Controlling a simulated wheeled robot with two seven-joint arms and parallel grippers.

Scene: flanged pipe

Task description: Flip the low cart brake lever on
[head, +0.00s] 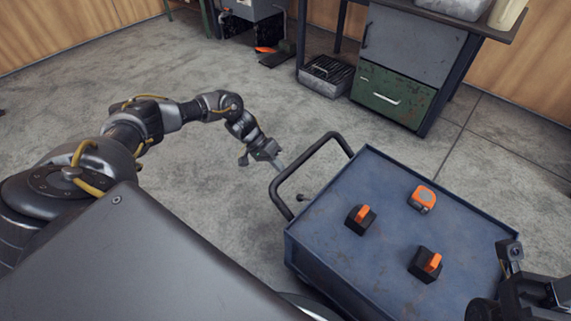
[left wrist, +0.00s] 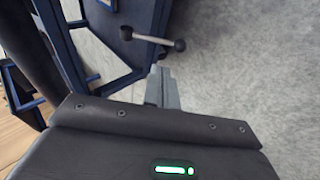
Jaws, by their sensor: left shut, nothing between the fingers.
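The cart (head: 335,262) is blue-grey with a black bent handle (head: 283,178) on its left side. A small lever (head: 301,198) shows low beside the cart, inside the handle loop. In the left wrist view the lever (left wrist: 152,39) is a pale rod, with one end at a dark hub on the cart and a dark rounded knob at the other. My left gripper (head: 281,165) is shut and empty, left of the handle. Its fingertips (left wrist: 160,72) appear just below the lever in the wrist view, apparently apart from it. My right gripper (head: 535,270) is partly visible at the bottom right.
On the cart top are two black blocks with orange tabs (head: 361,219) (head: 426,263) and an orange tape measure (head: 422,198). A workbench with a green drawer (head: 391,97) stands behind. The concrete floor (head: 190,210) left of the cart is clear.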

